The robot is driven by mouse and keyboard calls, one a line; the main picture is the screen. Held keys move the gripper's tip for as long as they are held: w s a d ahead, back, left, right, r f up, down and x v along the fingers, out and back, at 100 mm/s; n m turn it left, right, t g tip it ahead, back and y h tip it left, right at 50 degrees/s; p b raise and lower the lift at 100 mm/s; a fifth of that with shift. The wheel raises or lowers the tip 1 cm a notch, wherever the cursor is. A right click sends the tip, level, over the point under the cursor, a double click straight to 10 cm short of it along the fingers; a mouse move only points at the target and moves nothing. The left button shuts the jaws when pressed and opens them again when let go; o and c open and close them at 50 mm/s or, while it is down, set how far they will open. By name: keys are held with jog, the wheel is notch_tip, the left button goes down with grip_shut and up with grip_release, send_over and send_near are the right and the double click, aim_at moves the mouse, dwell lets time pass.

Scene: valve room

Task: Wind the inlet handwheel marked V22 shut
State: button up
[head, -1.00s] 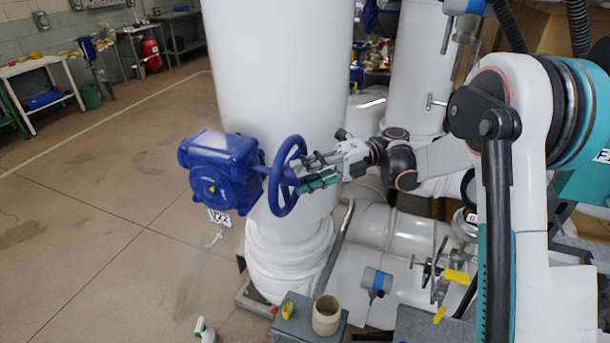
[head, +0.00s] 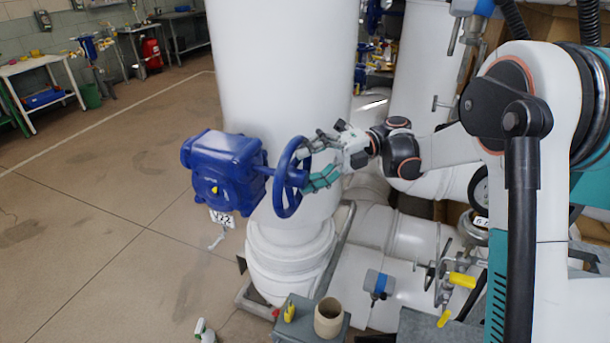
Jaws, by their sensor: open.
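The blue handwheel (head: 284,191) stands upright, nearly edge-on, on the right side of a blue gearbox (head: 226,172). A white tag reading V22 (head: 222,219) hangs under the gearbox. My gripper (head: 312,166) is at the wheel's right side, its fingers spread, one higher and one lower, pointing left toward the wheel's hub. The fingertips overlap the wheel's right edge in the picture. Whether they touch the rim or hub I cannot tell. Nothing shows held between the fingers.
A thick white pipe (head: 285,70) rises right behind the wheel. Below stand a grey box (head: 300,325) with a beige cup (head: 328,316) and a small yellow item. Smaller valves (head: 435,275) and white pipes lie at lower right. Open floor (head: 90,230) lies to the left.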

aim_at(299, 142)
jog(key=o, duration=0.4)
jog(key=shift+y, duration=0.3)
jog(key=r, duration=0.4)
jog(key=w+r, duration=0.1)
jog(key=r, duration=0.1)
jog(key=shift+r, duration=0.15)
jog(key=shift+c, duration=0.2)
jog(key=shift+s+d+r, duration=0.25)
jog(key=shift+d+r, duration=0.25)
jog(key=shift+s+d+r, duration=0.2)
jog(key=shift+d+r, duration=0.25)
jog(key=shift+d, duration=0.05)
jog(key=shift+c, duration=0.7)
jog(key=shift+s+a, duration=0.1)
jog(key=shift+a, duration=0.35)
jog(key=c, duration=0.3)
jog(key=shift+w+f, duration=0.2)
jog(key=shift+c, duration=0.2)
jog(key=shift+d+r, duration=0.1)
